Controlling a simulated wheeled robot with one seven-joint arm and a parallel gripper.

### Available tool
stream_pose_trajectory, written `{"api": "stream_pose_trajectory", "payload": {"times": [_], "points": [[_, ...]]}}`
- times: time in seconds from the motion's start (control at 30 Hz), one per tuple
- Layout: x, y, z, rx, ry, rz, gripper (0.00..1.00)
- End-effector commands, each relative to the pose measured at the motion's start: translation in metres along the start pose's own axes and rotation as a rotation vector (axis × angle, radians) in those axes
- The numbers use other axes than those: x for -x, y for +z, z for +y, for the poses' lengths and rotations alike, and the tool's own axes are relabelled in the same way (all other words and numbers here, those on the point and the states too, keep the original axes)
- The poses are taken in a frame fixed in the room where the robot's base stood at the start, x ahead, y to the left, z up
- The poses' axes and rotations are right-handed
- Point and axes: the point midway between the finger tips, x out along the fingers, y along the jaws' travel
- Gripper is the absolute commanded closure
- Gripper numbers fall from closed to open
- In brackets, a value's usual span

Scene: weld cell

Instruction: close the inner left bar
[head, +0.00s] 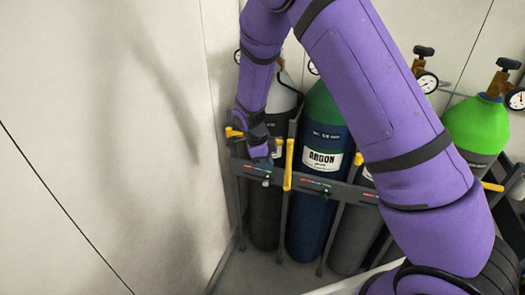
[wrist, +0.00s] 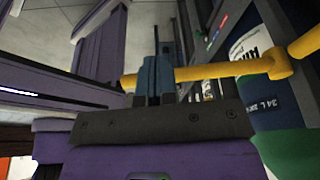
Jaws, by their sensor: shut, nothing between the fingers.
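The yellow bar that I take for the inner left one (head: 288,165) stands steeply upright in the head view, at the rack front between the left dark cylinder and the argon cylinder. My gripper (head: 265,162) is just left of it, pointing down in front of the left cylinder. In the wrist view the yellow bar (wrist: 215,70) runs across behind my gripper (wrist: 155,72), whose blue fingers are together with nothing between them. The fingers overlap the bar there; I cannot tell whether they touch it.
The grey rack (head: 335,187) holds several cylinders, among them the argon cylinder (head: 320,190) and a green-topped one (head: 475,125). Another yellow bar end (head: 233,132) shows left of my gripper. A pale wall (head: 110,150) closes the left side. My arm hides part of the right side.

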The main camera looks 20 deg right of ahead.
Motion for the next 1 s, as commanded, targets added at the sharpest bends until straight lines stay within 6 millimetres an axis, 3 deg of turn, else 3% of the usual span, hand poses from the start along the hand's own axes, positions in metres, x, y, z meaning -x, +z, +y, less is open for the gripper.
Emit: {"api": "stream_pose_trajectory", "payload": {"times": [0.13, 0.33, 1.0], "points": [[-0.011, -0.019, 0.0, -0.003, 0.002, 0.0, 1.0], [-0.019, -0.033, 0.0, -0.001, 0.001, 0.0, 1.0], [-0.022, -0.042, 0.001, 0.04, -0.013, 0.001, 1.0]]}}
